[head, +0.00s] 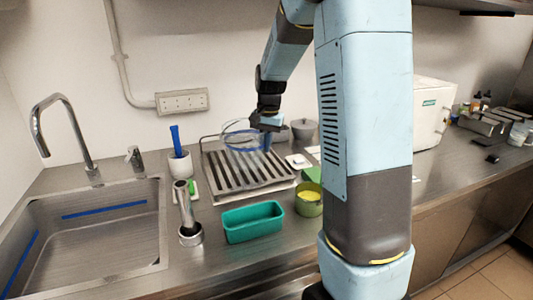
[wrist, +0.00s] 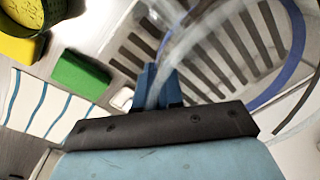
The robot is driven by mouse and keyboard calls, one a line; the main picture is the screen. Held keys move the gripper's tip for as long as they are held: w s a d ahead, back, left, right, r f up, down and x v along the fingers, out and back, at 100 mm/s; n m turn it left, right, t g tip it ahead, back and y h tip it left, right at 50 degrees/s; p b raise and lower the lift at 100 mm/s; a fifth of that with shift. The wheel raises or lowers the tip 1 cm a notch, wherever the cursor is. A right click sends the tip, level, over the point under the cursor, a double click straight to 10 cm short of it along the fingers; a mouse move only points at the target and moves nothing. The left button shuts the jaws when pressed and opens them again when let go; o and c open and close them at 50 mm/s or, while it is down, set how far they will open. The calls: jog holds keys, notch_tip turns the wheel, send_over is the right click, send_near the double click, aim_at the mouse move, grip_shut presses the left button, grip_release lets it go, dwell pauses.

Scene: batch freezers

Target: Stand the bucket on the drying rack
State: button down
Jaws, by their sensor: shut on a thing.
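The bucket (head: 240,143) is clear, with a blue rim. My gripper (head: 266,141) is shut on its side nearest the arm. In the head view the bucket shows over the back part of the metal drying rack (head: 247,186), roughly upright; I cannot tell whether its base touches the slats. In the wrist view the blue fingers of my gripper (wrist: 158,86) pinch the clear wall, and the bucket's blue rim (wrist: 296,50) curves at the right. The dark slots of the rack (wrist: 196,75) show beyond and through it.
A teal tray (head: 253,222), a green tub (head: 309,201) and a metal-handled tool (head: 188,220) stand before the rack. A white cup with a blue brush (head: 179,163) stands left, beside the sink (head: 95,240). A grey pot (head: 303,130) stands behind right. The rack's slats look otherwise empty.

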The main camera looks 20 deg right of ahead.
aim_at(264, 162)
jog(key=shift+w+f, duration=0.25)
jog(key=shift+f, duration=1.45)
jog(key=shift+f, duration=0.15)
jog(key=c, duration=1.3)
grip_release()
jog(key=shift+o, duration=0.2)
